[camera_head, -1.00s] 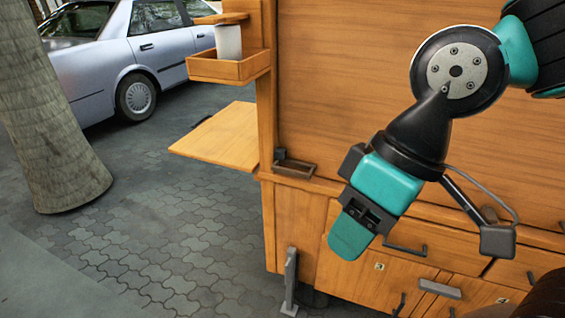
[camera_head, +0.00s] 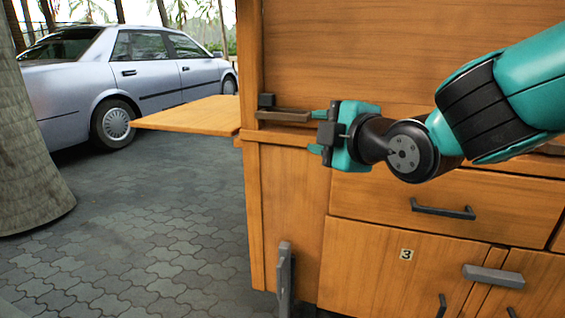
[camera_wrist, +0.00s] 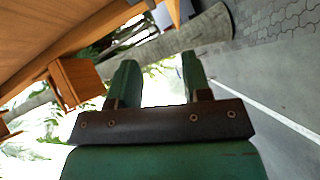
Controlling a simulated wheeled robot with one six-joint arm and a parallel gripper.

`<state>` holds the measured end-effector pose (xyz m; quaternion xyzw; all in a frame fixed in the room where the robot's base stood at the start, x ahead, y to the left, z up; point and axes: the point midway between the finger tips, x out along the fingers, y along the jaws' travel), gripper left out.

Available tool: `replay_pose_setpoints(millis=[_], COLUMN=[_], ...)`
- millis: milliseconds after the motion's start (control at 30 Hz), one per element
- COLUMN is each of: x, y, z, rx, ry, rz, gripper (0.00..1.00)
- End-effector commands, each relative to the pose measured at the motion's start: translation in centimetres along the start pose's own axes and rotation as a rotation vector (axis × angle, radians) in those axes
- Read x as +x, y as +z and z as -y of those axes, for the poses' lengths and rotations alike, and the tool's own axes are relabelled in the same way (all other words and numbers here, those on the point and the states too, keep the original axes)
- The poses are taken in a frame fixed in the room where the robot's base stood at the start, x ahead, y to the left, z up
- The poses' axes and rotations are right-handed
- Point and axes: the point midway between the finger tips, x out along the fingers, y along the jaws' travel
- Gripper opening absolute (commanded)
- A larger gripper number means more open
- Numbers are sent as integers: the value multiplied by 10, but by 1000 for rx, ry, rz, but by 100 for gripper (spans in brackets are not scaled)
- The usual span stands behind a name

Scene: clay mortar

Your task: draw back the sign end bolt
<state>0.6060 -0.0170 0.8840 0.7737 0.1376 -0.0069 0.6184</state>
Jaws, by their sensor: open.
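A dark square knob (camera_head: 266,100) and a flat dark bracket (camera_head: 284,116) sit at the left end of the cart's wooden ledge. They may be the sign end bolt, but I cannot tell for sure. My gripper (camera_head: 315,131) points left, just right of and slightly below the bracket. Its teal fingers are apart with nothing between them. In the wrist view my gripper (camera_wrist: 157,62) is also open and empty, and no bolt shows clearly there. A wooden block (camera_wrist: 78,82) is left of the fingers.
A wooden shelf flap (camera_head: 190,116) sticks out left of the cart. Drawers with dark handles (camera_head: 442,210) and a grey latch bar (camera_head: 493,276) are below my arm. A trunk and parked car are farther left.

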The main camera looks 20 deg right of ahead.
Motion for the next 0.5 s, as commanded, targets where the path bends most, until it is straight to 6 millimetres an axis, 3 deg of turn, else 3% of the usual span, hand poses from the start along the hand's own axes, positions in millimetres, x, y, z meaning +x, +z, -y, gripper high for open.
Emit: replay_pose_setpoints(millis=[33, 67, 233, 500], x=[6, 7, 9, 19], y=[9, 12, 19, 18], z=[18, 18, 16, 4], rx=[-59, -93, -214, -239], ry=[50, 77, 171, 184], rz=[6, 9, 26, 33], gripper=[44, 44, 44, 44])
